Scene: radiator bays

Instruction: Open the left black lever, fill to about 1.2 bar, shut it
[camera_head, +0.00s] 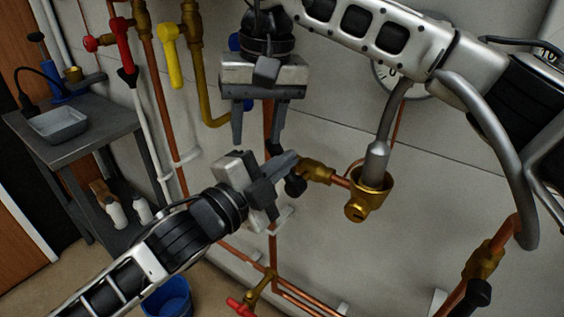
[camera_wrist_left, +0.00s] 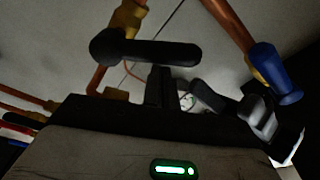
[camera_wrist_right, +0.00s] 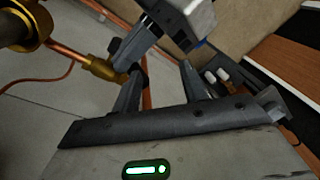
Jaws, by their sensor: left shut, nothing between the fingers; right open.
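The left black lever (camera_head: 295,186) sits on a brass valve (camera_head: 317,170) in a copper pipe. In the left wrist view this black lever (camera_wrist_left: 150,50) lies across, just beyond the fingers. My left gripper (camera_head: 292,160) is shut and empty right beside the lever; I cannot tell if they touch. My right gripper (camera_head: 257,143) is open, fingers pointing down, above and left of the lever. The right wrist view shows the brass valve (camera_wrist_right: 103,68) beyond its fingers. The gauge (camera_head: 384,82) is mostly hidden behind an arm, and its reading cannot be made out.
A brass cup fitting (camera_head: 372,184) with a grey hose end stands right of the valve. Another black lever (camera_head: 478,293) is at lower right. Yellow (camera_head: 174,62) and red (camera_head: 124,45) levers are at upper left. A grey bench (camera_head: 85,125) and blue bucket (camera_head: 168,298) stand left.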

